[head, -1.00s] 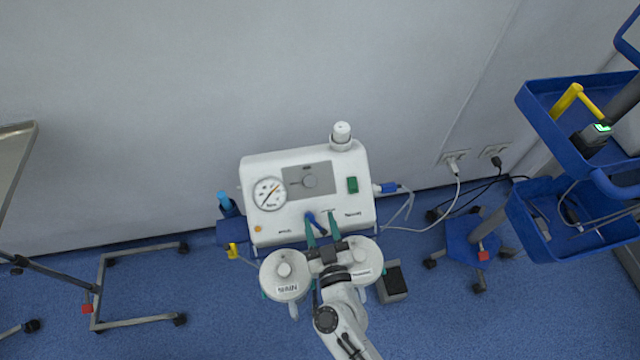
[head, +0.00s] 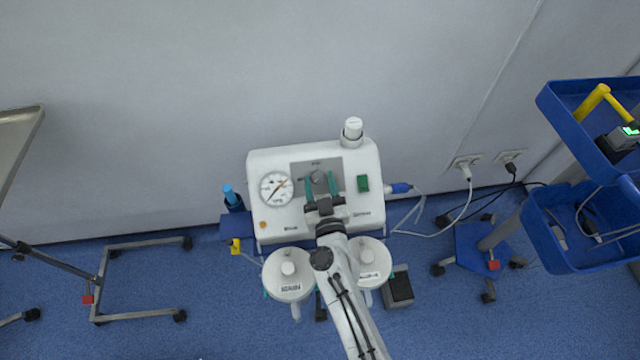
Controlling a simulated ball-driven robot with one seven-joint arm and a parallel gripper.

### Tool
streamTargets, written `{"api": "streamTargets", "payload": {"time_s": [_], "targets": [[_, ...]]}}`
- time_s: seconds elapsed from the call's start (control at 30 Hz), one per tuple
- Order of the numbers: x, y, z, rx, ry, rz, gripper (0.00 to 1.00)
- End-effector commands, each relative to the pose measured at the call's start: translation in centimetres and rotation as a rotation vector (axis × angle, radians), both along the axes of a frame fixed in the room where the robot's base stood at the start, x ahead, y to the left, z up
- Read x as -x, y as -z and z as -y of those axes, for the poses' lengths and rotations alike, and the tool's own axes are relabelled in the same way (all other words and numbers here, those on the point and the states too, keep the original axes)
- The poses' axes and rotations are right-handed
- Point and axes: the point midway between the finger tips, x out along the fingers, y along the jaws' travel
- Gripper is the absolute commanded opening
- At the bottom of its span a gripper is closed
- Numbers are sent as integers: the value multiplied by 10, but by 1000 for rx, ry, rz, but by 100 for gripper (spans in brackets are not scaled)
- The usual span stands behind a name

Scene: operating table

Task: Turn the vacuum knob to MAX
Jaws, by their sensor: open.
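The vacuum knob (head: 317,177) is a small round grey knob on the dark grey panel of the white suction unit (head: 265,222). A round dial gauge (head: 277,189) sits left of it and a green switch (head: 363,183) right of it. My gripper (head: 320,184) is open, with one green finger on each side of the knob in the picture. I cannot tell whether the fingers touch it. The gripper and wrist hide the lower middle of the unit's front. The knob's pointer and the MAX mark are too small to read.
Two white-lidded canisters (head: 289,268) stand below the unit, on both sides of my arm. A blue trolley (head: 566,215) with trays stands at the right. A metal frame stand (head: 145,246) is at the left. A grey wall is behind, and white and black cables run to wall sockets.

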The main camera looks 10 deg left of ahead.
Motion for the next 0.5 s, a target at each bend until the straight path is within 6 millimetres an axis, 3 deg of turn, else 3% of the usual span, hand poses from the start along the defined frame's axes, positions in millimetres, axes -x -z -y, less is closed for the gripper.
{"api": "streamTargets", "payload": {"time_s": [0.07,0.5], "targets": [[0,0,0,0,0,0,46],[1,0,0,0,0,0,7]]}}
